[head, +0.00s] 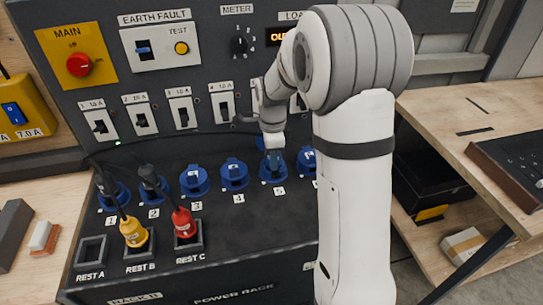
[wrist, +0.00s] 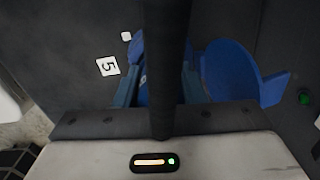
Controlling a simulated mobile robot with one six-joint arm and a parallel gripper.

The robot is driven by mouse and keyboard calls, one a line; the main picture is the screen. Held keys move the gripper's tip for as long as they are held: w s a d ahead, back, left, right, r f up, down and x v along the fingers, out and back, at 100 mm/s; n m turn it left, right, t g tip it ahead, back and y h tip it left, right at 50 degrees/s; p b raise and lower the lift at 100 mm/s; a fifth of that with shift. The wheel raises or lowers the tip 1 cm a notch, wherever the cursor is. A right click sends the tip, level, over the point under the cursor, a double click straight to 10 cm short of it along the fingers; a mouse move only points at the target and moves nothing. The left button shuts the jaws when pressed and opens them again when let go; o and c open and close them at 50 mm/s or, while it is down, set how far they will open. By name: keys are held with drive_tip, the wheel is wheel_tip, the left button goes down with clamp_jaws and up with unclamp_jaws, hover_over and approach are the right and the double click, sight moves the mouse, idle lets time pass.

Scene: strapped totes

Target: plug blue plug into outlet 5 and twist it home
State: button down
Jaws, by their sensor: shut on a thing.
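My gripper (head: 273,152) is over outlet 5 (head: 272,175) in the head view, pointing down at it. It is shut on the blue plug, whose blue body (wrist: 143,94) shows between the fingers in the wrist view, behind a thick black cable (wrist: 167,50). The "5" label (wrist: 108,66) is to the left in the wrist view, and the blue outlet lid (wrist: 240,72) stands open to the right. The gripper and cable hide the plug's tip, so I cannot tell how deep it sits or how it is turned.
Black plugs stand in outlets 1 (head: 106,190) and 2 (head: 153,182). A yellow plug (head: 133,232) is in rest B and a red plug (head: 184,222) in rest C. Rest A (head: 91,251) is empty. Breaker switches (head: 180,107) line the upright panel behind.

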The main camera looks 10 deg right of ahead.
drive_tip(key=shift+w+m, duration=0.1)
drive_tip(key=shift+m, duration=0.6)
drive_tip(key=shift+m, duration=0.7)
drive_tip(key=shift+m, duration=0.6)
drive_tip(key=shift+w+m, duration=0.1)
drive_tip(key=shift+m, duration=0.6)
drive_tip(key=shift+m, duration=0.7)
